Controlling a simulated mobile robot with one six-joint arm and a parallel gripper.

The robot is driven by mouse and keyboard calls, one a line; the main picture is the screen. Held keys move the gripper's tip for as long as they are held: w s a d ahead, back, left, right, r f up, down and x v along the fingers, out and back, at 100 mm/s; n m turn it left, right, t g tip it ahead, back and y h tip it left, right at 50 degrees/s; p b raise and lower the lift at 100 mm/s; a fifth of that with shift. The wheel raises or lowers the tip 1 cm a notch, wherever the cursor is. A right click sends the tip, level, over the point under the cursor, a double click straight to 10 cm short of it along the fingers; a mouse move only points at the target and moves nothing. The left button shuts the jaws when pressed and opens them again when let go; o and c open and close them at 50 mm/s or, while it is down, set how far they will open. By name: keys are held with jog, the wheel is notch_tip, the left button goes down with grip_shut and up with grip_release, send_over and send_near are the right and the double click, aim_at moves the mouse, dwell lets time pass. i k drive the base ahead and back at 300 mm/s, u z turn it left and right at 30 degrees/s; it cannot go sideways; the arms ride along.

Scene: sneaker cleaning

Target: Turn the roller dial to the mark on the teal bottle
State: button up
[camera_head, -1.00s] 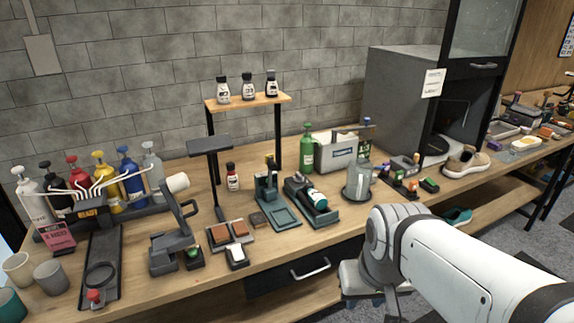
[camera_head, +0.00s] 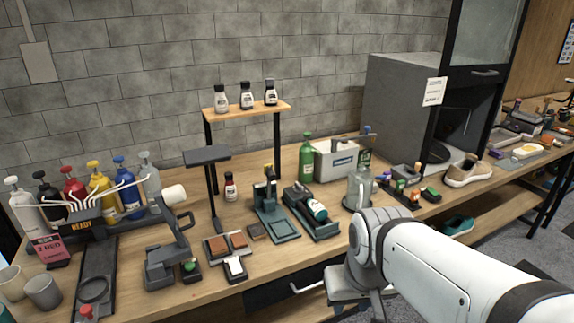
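A bottle with a teal body and white band (camera_head: 306,203) lies tilted in a dark teal cradle (camera_head: 322,232) on the bench, right of the middle. No dial or mark can be made out on it at this size. A similar dark teal stand (camera_head: 280,228) is just left of it. My white arm comes in from the lower right, and its rounded joint is in front of the bench edge. A grey part of my arm end (camera_head: 352,282) hangs below that joint, apart from the bottle and cradle. My gripper's fingers cannot be made out.
A raised wooden shelf (camera_head: 225,111) holds 3 small bottles. A pump-bottle rack (camera_head: 105,232) is at left. A drawer handle (camera_head: 308,288) projects below the bench front.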

aim_at(299, 189)
jog(key=i, duration=0.9)
jog(key=u, duration=0.05)
